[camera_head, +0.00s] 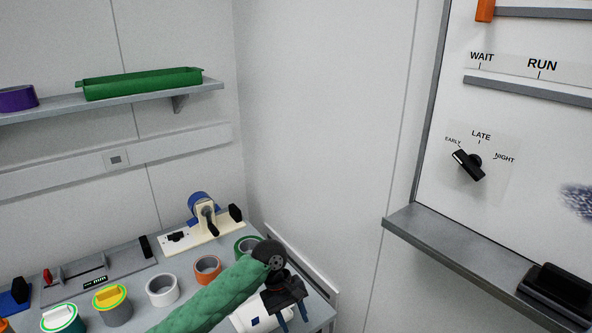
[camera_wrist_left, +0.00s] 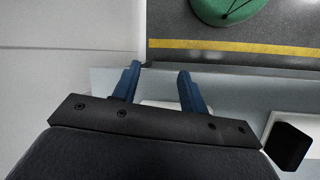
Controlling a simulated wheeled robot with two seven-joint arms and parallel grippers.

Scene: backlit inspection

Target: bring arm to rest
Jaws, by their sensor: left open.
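My left arm, in a green sleeve, comes in from the lower left in the head view and reaches over the right end of the bench (camera_head: 140,262). Its left gripper (camera_head: 294,319) is black with blue fingers, which point down near the bench's right edge. In the left wrist view the two blue fingers of the left gripper (camera_wrist_left: 159,82) stand apart, and nothing is held between them. A pale surface shows behind the fingers. My right gripper is in neither view.
Tape rolls, including a white one (camera_head: 162,290) and an orange one (camera_head: 208,269), stand on the bench beside my arm. A cream fixture (camera_head: 205,232) stands behind. A shelf holds a green tray (camera_head: 140,84). A wall panel with a black knob (camera_head: 468,164) and ledge is at right.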

